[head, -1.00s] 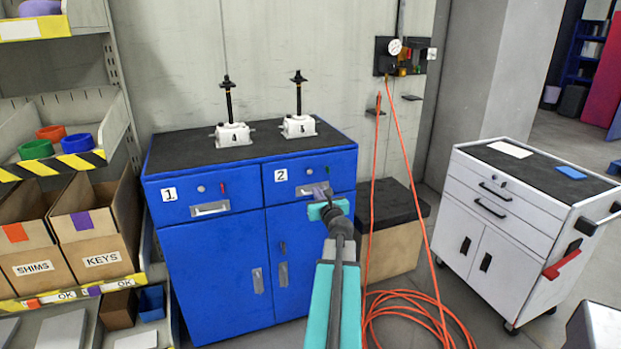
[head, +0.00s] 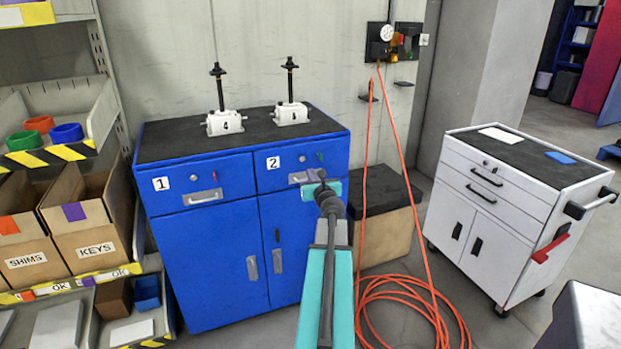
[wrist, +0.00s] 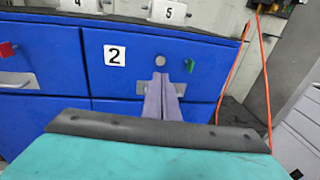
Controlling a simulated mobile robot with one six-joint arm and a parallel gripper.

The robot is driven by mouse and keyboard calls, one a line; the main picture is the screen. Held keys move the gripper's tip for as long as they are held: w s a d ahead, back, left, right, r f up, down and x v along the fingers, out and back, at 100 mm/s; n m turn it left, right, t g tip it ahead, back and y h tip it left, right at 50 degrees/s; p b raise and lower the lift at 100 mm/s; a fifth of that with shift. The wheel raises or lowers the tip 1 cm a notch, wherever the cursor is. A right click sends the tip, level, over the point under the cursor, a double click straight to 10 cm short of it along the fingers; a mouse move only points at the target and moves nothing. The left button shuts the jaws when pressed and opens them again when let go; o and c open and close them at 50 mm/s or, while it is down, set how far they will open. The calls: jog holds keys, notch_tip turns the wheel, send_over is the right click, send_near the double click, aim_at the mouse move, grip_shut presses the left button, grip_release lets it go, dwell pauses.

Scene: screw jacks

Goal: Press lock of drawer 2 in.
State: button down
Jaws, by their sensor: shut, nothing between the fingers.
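Drawer 2 (head: 285,168) is the upper right drawer of the blue cabinet and is closed. Its label "2" (wrist: 115,55) and round silver lock (wrist: 161,60) show in the wrist view; the lock is also in the head view (head: 302,158). A green tab (wrist: 190,65) is right of the lock. My gripper (wrist: 161,77) is shut and empty, its purple fingers pointing at the drawer front. In the wrist view the fingertips appear just below the lock, over the drawer's handle (wrist: 141,88). I cannot tell whether they touch anything, nor how deep the lock sits.
Drawer 1 (head: 170,204), with a red tab (head: 214,178), is at the left. Two white screw jacks (head: 225,122) stand on the cabinet top. An orange hose (head: 372,150) hangs at the right beside a box (head: 385,235). A white tool cart (head: 490,210) stands farther right.

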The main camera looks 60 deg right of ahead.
aim_at(301, 158)
jog(key=shift+p+x, duration=0.75)
jog(key=shift+x, duration=4.9)
jog(key=shift+d, duration=0.1)
jog(key=shift+w+d, duration=0.45)
jog(key=shift+w, duration=0.15)
jog(key=shift+w+r, duration=0.1)
jog(key=shift+r, duration=0.05)
jog(key=shift+a+r, duration=0.1)
